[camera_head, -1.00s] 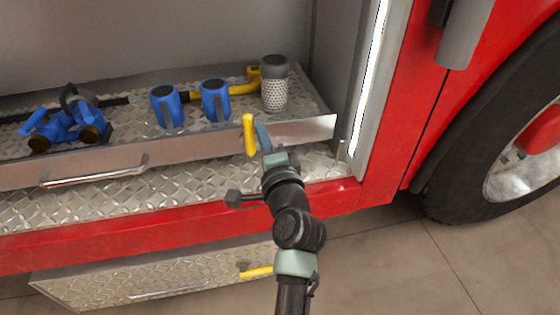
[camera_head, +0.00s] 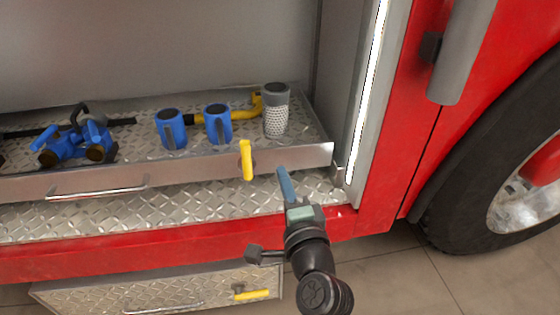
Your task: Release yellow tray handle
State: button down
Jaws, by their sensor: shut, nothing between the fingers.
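The yellow tray handle (camera_head: 246,160) stands upright on the front face of the metal tray (camera_head: 200,171), near its right end. My gripper (camera_head: 283,172) is to the right of the handle and a little lower in the picture, with a visible gap between them. Its blue-grey fingers are together and hold nothing. The tray is pulled out over the diamond-plate floor of the red truck's compartment.
On the tray are a blue valve fitting (camera_head: 75,142), two blue cylinders (camera_head: 171,130) and a strainer (camera_head: 276,112) with a yellow pipe (camera_head: 240,112). A lower drawer (camera_head: 90,290) has another yellow handle (camera_head: 251,295). A wheel (camera_head: 500,170) is at right.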

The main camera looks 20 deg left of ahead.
jog(key=shift+v, duration=2.25)
jog(key=shift+w, duration=0.1)
jog(key=w+d+r+n+t+h, duration=0.1)
jog(key=d+r+n+t, duration=0.25)
jog(key=r, duration=0.75)
jog(key=d+r+n+t+h, duration=0.2)
jog(key=d+r+n, duration=0.15)
jog(key=r, duration=0.75)
jog(key=s+d+r+n+t+h, duration=0.1)
jog(key=s+d+r+t+h, duration=0.2)
jog(key=r, duration=0.4)
jog(key=s+d+r+n+t+h, duration=0.1)
jog(key=s+d+r+t+h, duration=0.1)
jog(key=s+r, duration=0.35)
jog(key=s+d+r+n+t+h, duration=0.1)
jog(key=s+d+r+t+h, duration=0.15)
jog(key=r, duration=0.55)
notch_tip(320, 180, up, 37)
jog(key=s+p, duration=0.1)
jog(key=p, duration=3.6)
jog(key=shift+s+d+r+p, duration=0.2)
jog(key=shift+s+d+p, duration=0.05)
jog(key=shift+p, duration=0.1)
